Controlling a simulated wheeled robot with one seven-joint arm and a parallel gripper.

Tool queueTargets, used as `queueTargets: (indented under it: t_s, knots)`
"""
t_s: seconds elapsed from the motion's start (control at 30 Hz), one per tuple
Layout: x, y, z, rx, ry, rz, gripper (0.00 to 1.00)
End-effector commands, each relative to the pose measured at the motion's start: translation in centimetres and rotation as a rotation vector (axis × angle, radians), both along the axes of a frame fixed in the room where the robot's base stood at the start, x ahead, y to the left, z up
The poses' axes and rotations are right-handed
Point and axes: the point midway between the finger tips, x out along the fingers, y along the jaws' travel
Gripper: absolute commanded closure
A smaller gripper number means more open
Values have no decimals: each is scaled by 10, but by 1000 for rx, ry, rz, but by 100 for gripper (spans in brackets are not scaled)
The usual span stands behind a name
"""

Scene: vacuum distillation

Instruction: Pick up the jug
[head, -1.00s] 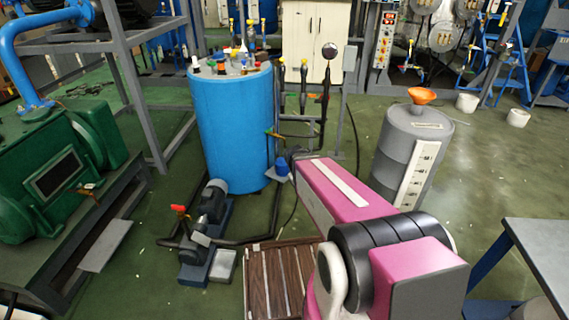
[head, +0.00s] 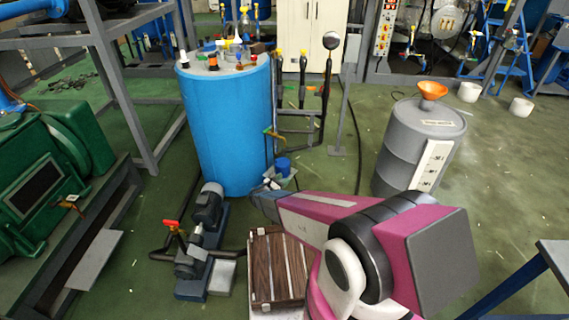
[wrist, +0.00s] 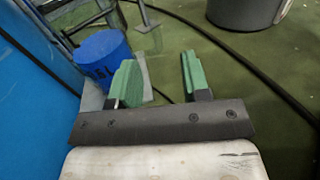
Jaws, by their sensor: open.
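The jug appears to be the small blue container (head: 284,164) by the foot of the big blue tank, just beyond the end of my arm in the head view. In the wrist view this blue container (wrist: 100,55) has dark marks on its side and stands left of the left green finger, which covers part of its right edge. My gripper (wrist: 160,75) is open, with nothing between its two green fingers. In the head view the fingers are small and hard to make out.
The blue tank (head: 228,125) stands close on the left of the container. A metal pipe frame (head: 302,110) is behind it. A black hose (wrist: 235,62) runs along the green floor. A grey drum (head: 415,150) with an orange funnel stands right. A pump (head: 205,225) sits front left.

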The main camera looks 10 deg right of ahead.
Motion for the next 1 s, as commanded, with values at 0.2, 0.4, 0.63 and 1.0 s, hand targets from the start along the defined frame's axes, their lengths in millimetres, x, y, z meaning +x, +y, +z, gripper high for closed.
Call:
queueTargets:
  t_s: [0.2,0.4,0.63,1.0]
  knots:
    - [10,-7,-3,-22,5,16,57]
    - [30,-30,-3,-21,5,15,57]
    - [40,-43,-3,-19,5,15,57]
    - [71,-75,-1,-18,5,14,57]
